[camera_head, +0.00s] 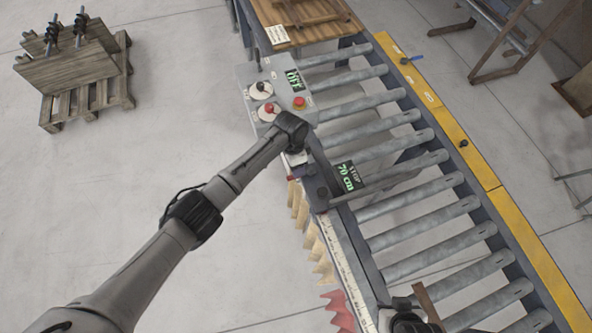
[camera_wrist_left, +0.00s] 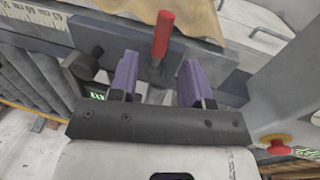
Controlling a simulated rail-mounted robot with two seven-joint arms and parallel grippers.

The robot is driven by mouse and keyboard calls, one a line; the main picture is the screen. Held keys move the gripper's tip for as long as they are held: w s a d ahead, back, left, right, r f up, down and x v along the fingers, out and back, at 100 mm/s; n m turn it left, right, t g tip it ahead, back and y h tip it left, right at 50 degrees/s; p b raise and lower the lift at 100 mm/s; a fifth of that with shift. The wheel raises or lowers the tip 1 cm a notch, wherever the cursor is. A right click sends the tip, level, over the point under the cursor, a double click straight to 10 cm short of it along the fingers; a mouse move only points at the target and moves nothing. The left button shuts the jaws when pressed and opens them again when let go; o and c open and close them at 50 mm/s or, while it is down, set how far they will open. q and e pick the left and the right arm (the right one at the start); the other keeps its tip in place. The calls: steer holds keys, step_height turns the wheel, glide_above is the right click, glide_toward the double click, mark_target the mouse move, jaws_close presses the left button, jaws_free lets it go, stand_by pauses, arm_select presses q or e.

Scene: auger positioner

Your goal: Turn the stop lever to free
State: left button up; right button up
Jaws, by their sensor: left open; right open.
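The stop lever shows in the left wrist view as a red handle (camera_wrist_left: 162,36) on a grey metal bracket. In the head view a small red tip (camera_head: 292,178) shows beside my arm, next to the stop (camera_head: 322,188) with its display reading "STOP 70 cm" (camera_head: 348,176). My left gripper (camera_wrist_left: 157,82) has its two purple fingers apart and empty. The red handle lies just beyond the fingertips, in line with the gap between them. My left wrist partly hides this area in the head view. A dark part at the bottom edge appears to be my right gripper (camera_head: 408,318); its fingers are unclear.
A roller conveyor (camera_head: 392,128) with a yellow side rail (camera_head: 440,110) runs beside a measuring scale (camera_head: 340,262). A control box (camera_head: 245,78) with an "OFF" display and red button (camera_head: 299,103) stands behind my wrist. A wooden pallet (camera_head: 95,95) is far left; floor between is clear.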

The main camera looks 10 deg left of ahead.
arm_select(q)
step_height(320, 180, up, 10)
steer(key=w+a, duration=0.1)
steer(key=shift+w+b, duration=0.3)
steer(key=shift+b, duration=0.15)
steer(key=shift+f, duration=0.15)
